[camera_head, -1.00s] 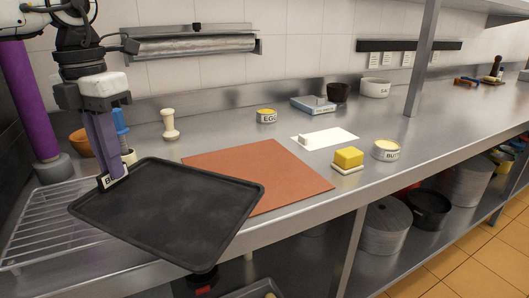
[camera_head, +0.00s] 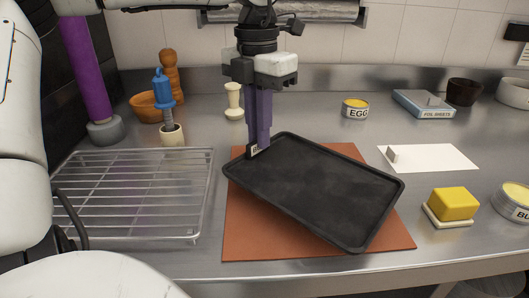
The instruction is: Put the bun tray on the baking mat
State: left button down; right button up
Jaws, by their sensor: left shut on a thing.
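The bun tray (camera_head: 315,188) is a dark rectangular tray with a low rim. My left gripper (camera_head: 257,148) is shut on its far left edge, at a small white label. The tray is over the orange-brown baking mat (camera_head: 250,235) and turned at an angle to it. Its near right part looks tilted down; I cannot tell whether it touches the mat. The tray hides much of the mat, whose left, near and right parts show. My right gripper is not in view.
A wire rack (camera_head: 135,190) lies left of the mat. Behind stand a blue-handled brush (camera_head: 164,95), a wooden bowl (camera_head: 146,107) and a cream pestle-like piece (camera_head: 234,100). A white sheet (camera_head: 435,158) and a yellow block (camera_head: 454,203) lie to the right.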

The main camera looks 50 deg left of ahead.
aim_at(260, 152)
pick_arm(q)
jog(key=shift+f+b, duration=0.3)
jog(key=shift+f, duration=1.9)
jog(key=c, duration=1.8)
grip_release()
jog(key=shift+c, duration=0.2)
notch_tip(260, 152, up, 12)
jog(key=shift+r+p, duration=0.1)
jog(key=shift+p, duration=0.8)
